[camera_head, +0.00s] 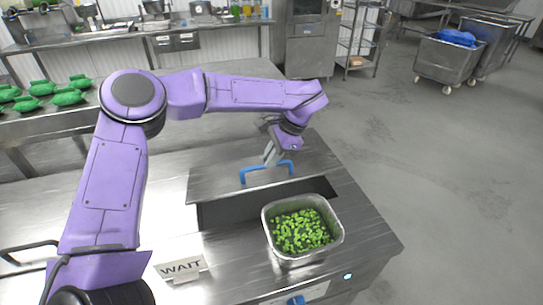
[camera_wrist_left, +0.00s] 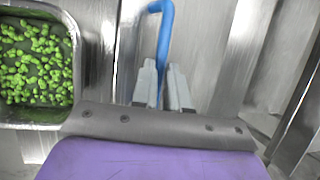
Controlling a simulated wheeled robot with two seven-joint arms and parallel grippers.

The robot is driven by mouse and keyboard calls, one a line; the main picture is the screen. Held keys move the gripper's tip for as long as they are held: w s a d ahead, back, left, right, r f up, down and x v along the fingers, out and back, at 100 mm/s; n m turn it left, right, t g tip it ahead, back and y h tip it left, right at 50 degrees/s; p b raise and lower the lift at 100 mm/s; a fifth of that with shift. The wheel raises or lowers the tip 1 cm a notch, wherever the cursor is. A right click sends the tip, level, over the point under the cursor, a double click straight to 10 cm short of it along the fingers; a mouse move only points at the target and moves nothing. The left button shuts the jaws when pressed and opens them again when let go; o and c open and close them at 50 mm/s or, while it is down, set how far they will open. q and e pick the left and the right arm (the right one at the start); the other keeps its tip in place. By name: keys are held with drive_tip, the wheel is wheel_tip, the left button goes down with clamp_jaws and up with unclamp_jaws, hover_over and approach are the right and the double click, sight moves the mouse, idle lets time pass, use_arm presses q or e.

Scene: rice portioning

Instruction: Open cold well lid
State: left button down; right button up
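The cold well lid (camera_head: 215,180) is a flat steel panel on the counter with a blue bar handle (camera_head: 244,176). A dark opening shows along the lid's near side, so the well is at least partly uncovered. My left gripper (camera_head: 271,158) reaches down onto the handle from above. In the left wrist view, the blue handle (camera_wrist_left: 165,35) runs between the two fingertips of my left gripper (camera_wrist_left: 161,85), which are closed in on it. My right gripper is in neither view.
A steel pan (camera_head: 336,238) of green pieces stands at the near right of the opening. A "WAIT" sign (camera_head: 181,268) stands at the front. Several green bags (camera_head: 68,97) lie on the left counter. Open floor (camera_head: 440,180) lies to the right.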

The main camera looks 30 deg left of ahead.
use_arm(q)
drive_tip(key=shift+w+a, duration=0.1)
drive_tip(key=shift+w+a+r, duration=0.1)
drive_tip(key=shift+a+r, duration=0.05)
drive_tip(key=shift+r, duration=0.15)
